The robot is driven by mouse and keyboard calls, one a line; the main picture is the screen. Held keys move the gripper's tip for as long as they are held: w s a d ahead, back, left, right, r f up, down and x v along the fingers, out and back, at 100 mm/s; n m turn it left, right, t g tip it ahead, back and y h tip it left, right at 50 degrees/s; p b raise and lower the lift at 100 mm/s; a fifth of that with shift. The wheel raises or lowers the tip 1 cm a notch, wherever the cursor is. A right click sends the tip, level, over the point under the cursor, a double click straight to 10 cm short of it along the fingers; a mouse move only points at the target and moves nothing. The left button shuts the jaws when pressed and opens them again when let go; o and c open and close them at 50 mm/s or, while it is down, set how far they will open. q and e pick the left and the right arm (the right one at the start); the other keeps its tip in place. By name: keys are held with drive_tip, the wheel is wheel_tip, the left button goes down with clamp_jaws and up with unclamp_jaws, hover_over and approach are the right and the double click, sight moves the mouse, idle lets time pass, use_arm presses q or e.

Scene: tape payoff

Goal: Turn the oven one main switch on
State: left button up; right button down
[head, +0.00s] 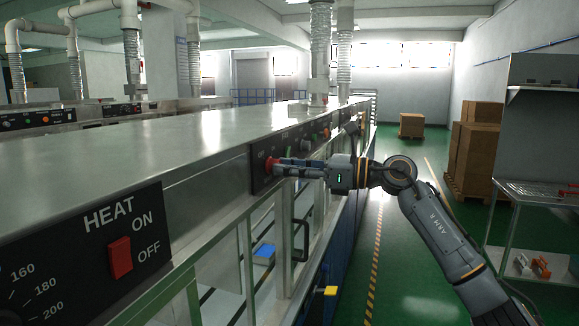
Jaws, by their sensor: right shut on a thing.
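A dark control panel (262,180) is set in the long metal oven's front side, in the middle of the head view. A red knob or switch (268,164) sticks out of it. My right gripper (279,167) reaches in from the right, its fingers pointing left, and is shut on this red part. The fingers partly cover it, so its setting cannot be read. My left gripper is not in view.
Below the oven are a metal handle (302,240) and a yellow part (331,291). A shelf rack (545,197) stands right. The green aisle (405,235) is largely clear; boxes (478,150) stand beyond.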

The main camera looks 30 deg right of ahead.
drive_tip(key=shift+m+t+p, duration=0.5)
drive_tip(key=shift+m+p, duration=5.35)
drive_tip(key=shift+m, duration=3.05)
drive_tip(key=shift+f, duration=0.1)
drive_tip(key=c, duration=1.1)
unclamp_jaws()
drive_tip(key=shift+o, duration=0.2)
